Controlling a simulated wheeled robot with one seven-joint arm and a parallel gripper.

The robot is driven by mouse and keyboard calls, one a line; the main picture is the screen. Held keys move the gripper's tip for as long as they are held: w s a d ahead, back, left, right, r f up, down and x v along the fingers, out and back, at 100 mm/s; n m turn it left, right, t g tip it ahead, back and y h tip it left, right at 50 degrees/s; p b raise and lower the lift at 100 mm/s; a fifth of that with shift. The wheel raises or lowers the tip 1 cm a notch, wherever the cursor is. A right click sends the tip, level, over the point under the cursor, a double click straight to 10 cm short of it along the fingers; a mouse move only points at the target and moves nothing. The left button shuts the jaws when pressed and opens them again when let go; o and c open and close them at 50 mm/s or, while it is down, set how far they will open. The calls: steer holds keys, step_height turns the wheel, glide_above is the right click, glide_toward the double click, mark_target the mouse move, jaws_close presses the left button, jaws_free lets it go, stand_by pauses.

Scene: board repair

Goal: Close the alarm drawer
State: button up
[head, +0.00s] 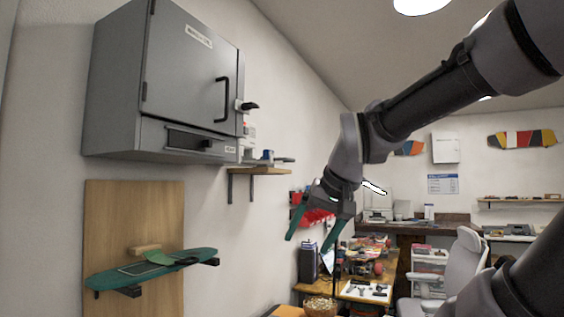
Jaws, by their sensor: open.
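A grey wall cabinet (178,70) hangs at the upper left, its large door with a black bar handle looking shut. Below the door is a low drawer front (155,136) with a dark recess and a small label too small to read; I take it as the alarm drawer. It looks roughly in line with the cabinet, but I cannot tell whether it stands slightly out. My gripper (311,243) is right of the cabinet and lower, pointing down with its green fingers spread and nothing between them. It is apart from the drawer.
A small wooden wall shelf (262,171) sits just right of the drawer. A green skateboard deck (150,268) rests on wall brackets below the cabinet. A cluttered workbench (362,291) and an office chair (462,262) stand farther back.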

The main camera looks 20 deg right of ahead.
steer(key=shift+w+r, duration=0.15)
steer(key=shift+r, duration=0.1)
steer(key=c, duration=0.5)
steer(key=w+r, duration=0.2)
steer(key=w+d+r, duration=0.1)
steer(key=r, duration=0.2)
steer(key=shift+w+d, duration=0.1)
steer(key=shift+w, duration=0.3)
jaws_close()
steer(key=w+d+r+m, duration=0.1)
steer(key=w+d+r, duration=0.3)
steer(key=w+r, duration=0.3)
steer(key=w+d+r+m+h, duration=0.1)
steer(key=w+d+r, duration=0.4)
steer(key=w+r, duration=0.25)
steer(key=w+d+r+m, duration=0.1)
steer(key=w+d+r, duration=0.3)
steer(key=w+r, duration=0.25)
steer(key=w+a+f, duration=0.3)
steer(key=w+f, duration=0.2)
steer(key=w, duration=0.3)
steer(key=shift+w+a+f+t, duration=0.2)
steer(key=shift+w+f+t, duration=0.1)
steer(key=shift+f+t, duration=0.1)
